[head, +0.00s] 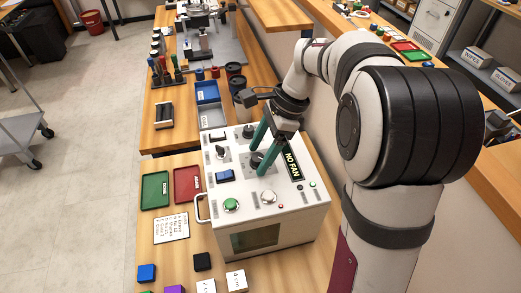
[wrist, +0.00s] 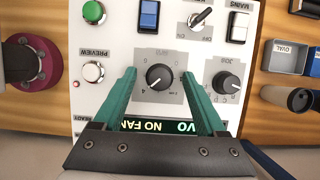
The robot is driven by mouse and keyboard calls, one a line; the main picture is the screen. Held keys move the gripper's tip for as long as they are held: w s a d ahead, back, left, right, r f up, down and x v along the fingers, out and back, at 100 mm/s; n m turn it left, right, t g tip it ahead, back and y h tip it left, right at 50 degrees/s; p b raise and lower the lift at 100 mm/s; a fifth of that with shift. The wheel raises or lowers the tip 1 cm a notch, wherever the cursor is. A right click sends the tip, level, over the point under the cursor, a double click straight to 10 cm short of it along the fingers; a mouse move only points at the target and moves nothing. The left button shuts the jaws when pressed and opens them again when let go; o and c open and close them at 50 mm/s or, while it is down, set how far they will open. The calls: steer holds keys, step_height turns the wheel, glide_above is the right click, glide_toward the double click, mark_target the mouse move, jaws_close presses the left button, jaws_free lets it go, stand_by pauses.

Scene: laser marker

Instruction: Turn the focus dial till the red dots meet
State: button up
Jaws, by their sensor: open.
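The white laser marker box (head: 290,222) stands on the wooden bench, with controls on its top panel. A black round dial with a white pointer line (wrist: 159,77) lies between the two green fingers of my gripper (wrist: 158,73) in the wrist view; its label is too blurred to read. The fingers are open, with a gap on both sides of the dial. In the head view my gripper (head: 257,158) reaches down over this dial. The front window (head: 255,237) is dark greenish; I can make out no red dots in it.
A second dial, labelled JOB (wrist: 227,82), sits right of the right finger. The NO FAN display (head: 293,165) is lit. Green (head: 155,190) and red (head: 187,184) trays lie left.

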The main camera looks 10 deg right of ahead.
jaws_close()
stand_by(0.3)
steer(key=shift+n, duration=0.3)
steer(key=n+g, duration=0.1)
steer(key=n, duration=0.2)
steer(key=shift+w+n+g, duration=0.15)
steer(key=shift+n+g, duration=0.15)
steer(key=shift+n+g+h, duration=0.5)
steer(key=shift+n+g, duration=0.1)
steer(key=shift+n, duration=1.4)
jaws_free()
